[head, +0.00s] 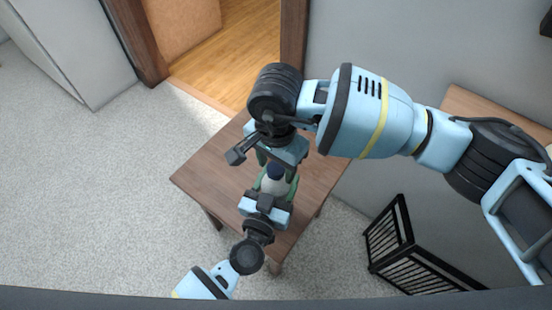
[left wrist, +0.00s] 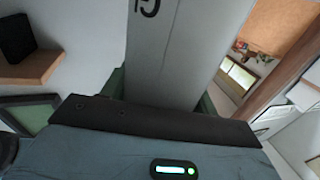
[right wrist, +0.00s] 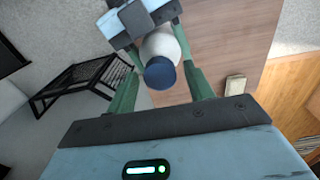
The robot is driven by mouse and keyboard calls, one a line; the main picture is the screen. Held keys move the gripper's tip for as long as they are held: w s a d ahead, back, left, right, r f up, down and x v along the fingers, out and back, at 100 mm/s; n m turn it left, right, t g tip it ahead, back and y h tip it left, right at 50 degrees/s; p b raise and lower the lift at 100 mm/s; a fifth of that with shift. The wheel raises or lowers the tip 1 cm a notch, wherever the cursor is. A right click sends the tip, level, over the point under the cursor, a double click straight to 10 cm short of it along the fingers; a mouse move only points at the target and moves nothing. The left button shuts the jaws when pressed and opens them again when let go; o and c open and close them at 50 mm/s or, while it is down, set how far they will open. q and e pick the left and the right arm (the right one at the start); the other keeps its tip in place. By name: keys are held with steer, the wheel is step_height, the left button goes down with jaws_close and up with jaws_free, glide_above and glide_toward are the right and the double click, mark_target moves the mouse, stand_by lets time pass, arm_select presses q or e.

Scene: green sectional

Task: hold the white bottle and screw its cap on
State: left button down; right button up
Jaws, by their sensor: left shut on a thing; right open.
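The white bottle (head: 274,187) stands upright over the wooden table, and its pale body fills the middle of the left wrist view (left wrist: 185,55). My left gripper (head: 272,190) is shut on the bottle's body from the near side. The dark blue cap (right wrist: 160,73) sits at the top of the bottle (right wrist: 162,45); I cannot tell how tightly it is seated. My right gripper (right wrist: 161,90) is open, pointing down from above, with one green finger on each side of the cap and a gap to both. The bottle's base is hidden by my left gripper.
The brown table (head: 210,175) is mostly bare. A small beige object (right wrist: 235,85) lies on it in the right wrist view. A black slatted rack (head: 405,250) stands on the carpet to the right. A wall is behind, with a doorway (head: 235,50) at the back.

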steer(key=c, duration=1)
steer(key=m, duration=0.9)
steer(key=shift+m, duration=0.4)
steer(key=m, duration=0.6)
steer(key=shift+m, duration=0.3)
steer(key=m, duration=0.5)
steer(key=o, duration=1)
steer(key=shift+o, duration=0.2)
